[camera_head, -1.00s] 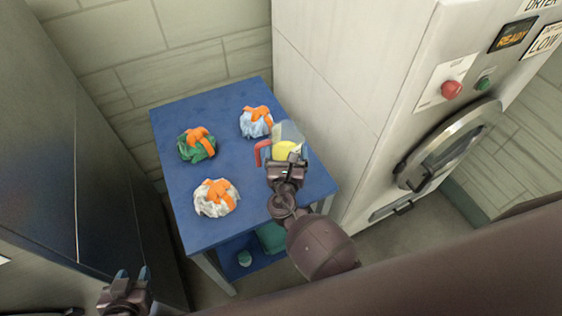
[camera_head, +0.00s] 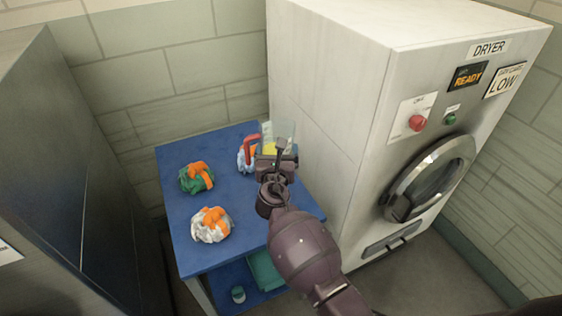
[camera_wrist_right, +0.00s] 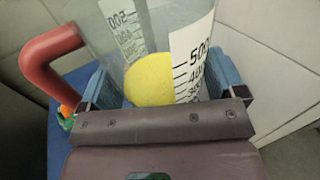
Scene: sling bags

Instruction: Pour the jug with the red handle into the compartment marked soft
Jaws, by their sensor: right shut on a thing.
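The clear jug with the red handle (camera_head: 250,149) is in my right gripper (camera_head: 276,155), above the back right part of the blue table. The right wrist view shows the jug (camera_wrist_right: 190,45) close up, with black measuring marks, its red handle (camera_wrist_right: 48,58) on the left and yellow contents (camera_wrist_right: 150,80) inside. The blue fingers of my right gripper (camera_wrist_right: 158,88) are shut on the jug's two sides. The jug looks roughly upright. My left gripper is out of view. No compartment marked soft shows in these views.
The blue table (camera_head: 228,190) carries a green bundle (camera_head: 196,178), a white bundle (camera_head: 211,225) and a light blue bundle (camera_head: 244,160), partly hidden behind the jug. A dryer (camera_head: 330,110) stands close on the right, its round door (camera_head: 432,178) shut. A dark cabinet (camera_head: 75,150) stands left.

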